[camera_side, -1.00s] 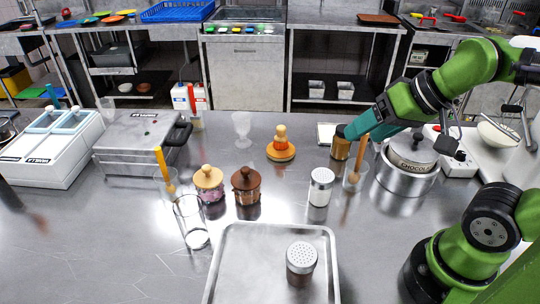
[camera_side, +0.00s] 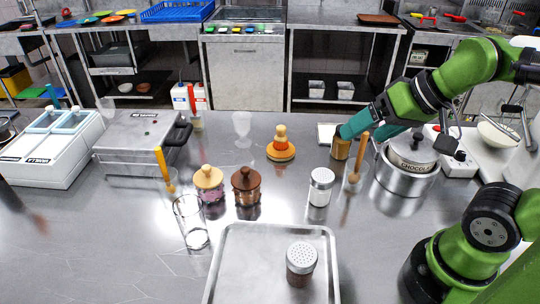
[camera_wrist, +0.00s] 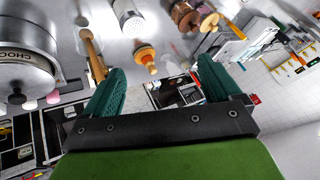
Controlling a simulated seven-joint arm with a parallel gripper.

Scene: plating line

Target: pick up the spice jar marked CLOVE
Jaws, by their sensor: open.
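No CLOVE marking is readable in either view. A shaker jar with a perforated metal lid and brown contents (camera_side: 301,264) stands on the metal tray (camera_side: 221,262). A similar jar with pale contents (camera_side: 320,188) stands on the table behind the tray; a pale shaker shows at the top of the wrist view (camera_wrist: 128,18). Two wooden-lidded jars, one with pink contents (camera_side: 209,184) and one brown (camera_side: 246,187), stand left of it. My gripper (camera_wrist: 158,65) is open, with nothing visible between its teal fingers. In the side view it is at the right rear, away from the jars.
An orange tiered piece (camera_side: 281,146) stands mid-table. An empty glass (camera_side: 191,222) is by the tray. The table's front left is clear.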

